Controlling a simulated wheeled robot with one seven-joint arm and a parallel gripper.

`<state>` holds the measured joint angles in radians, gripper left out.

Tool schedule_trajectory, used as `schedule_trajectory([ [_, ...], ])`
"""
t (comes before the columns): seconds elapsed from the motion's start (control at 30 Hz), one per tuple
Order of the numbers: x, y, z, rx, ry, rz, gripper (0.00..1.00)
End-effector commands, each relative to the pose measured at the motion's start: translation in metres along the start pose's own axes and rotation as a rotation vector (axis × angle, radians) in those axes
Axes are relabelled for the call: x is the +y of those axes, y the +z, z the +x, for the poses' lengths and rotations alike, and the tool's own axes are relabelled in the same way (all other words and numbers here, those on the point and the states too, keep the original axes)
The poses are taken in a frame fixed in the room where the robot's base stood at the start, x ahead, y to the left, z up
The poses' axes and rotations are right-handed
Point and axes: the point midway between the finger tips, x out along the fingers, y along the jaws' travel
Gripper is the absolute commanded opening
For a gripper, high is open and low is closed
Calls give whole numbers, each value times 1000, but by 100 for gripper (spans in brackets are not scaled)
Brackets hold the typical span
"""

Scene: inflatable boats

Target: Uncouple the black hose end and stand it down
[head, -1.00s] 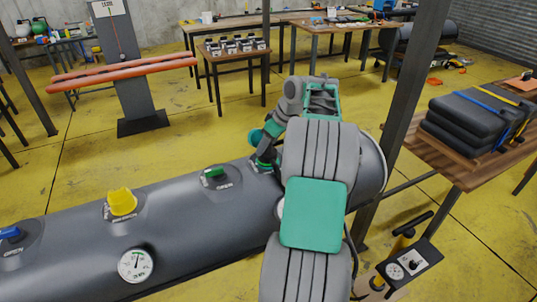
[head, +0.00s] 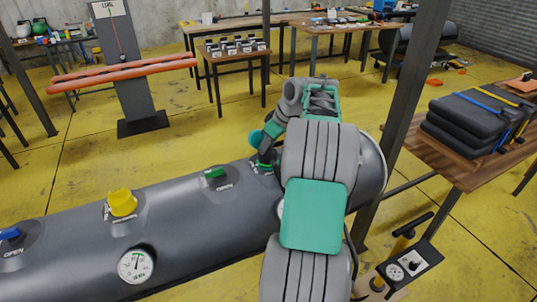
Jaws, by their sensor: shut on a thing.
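A long dark grey inflatable tube (head: 75,250) lies across the front with several valves on its top. My gripper (head: 263,165) is down at the rightmost valve on the tube, shut, with my arm behind and to the right of it. What it grips is small and mostly hidden by my fingers and arm; I cannot make out the black hose end itself. A thin dark hose (head: 348,245) shows beside my arm at the tube's right end.
A blue valve (head: 10,233), a yellow valve cap (head: 122,202) and a green valve (head: 214,173) sit along the tube. A gauge (head: 135,266) is on its front. A pump (head: 404,262) stands lower right. A wooden table (head: 453,178) bears folded dark boats.

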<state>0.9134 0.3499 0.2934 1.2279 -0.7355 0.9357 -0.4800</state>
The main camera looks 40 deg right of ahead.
Motion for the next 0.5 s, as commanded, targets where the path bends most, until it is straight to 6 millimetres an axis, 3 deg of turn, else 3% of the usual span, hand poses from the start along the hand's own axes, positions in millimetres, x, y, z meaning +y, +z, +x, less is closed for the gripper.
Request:
schedule_trajectory([
  [0.17, -3, 4, 4, -11, -22, -9, 0],
  [0.5, -4, 4, 3, -12, -119, -194, 0],
])
